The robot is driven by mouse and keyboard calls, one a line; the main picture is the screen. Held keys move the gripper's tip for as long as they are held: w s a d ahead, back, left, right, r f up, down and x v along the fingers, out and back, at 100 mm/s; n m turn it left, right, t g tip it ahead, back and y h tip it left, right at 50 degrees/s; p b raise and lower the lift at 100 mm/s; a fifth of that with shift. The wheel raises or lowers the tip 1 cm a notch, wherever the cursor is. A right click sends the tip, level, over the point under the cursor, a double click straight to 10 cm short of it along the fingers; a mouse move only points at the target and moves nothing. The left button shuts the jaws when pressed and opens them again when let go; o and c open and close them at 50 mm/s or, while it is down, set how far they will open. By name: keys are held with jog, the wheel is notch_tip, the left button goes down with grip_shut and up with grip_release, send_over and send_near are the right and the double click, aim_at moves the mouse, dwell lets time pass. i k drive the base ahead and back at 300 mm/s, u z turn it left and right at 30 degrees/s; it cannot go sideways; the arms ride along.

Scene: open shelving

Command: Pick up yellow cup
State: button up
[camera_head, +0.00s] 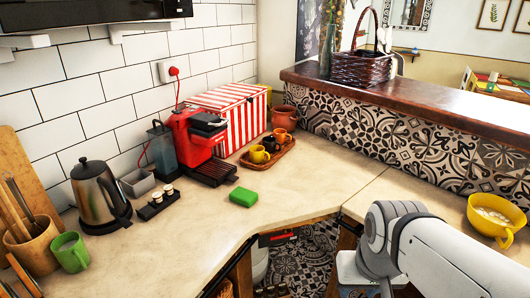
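A small yellow cup (258,154) stands upright at the left front of a brown wooden tray (284,157) on the beige counter, in the corner. A dark cup (269,144) and an orange cup (281,135) stand close behind and to its right on the same tray. My white arm shows at the bottom right, far from the tray. My gripper's fingers are not in view.
A green sponge (243,196) lies on the counter in front of the tray. A red coffee machine (196,143) and a striped box (231,117) stand left of the tray. The counter's middle is mostly clear.

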aim_at(260, 156)
jog(key=u, duration=0.15)
jog(key=i, duration=1)
jog(key=u, duration=0.05)
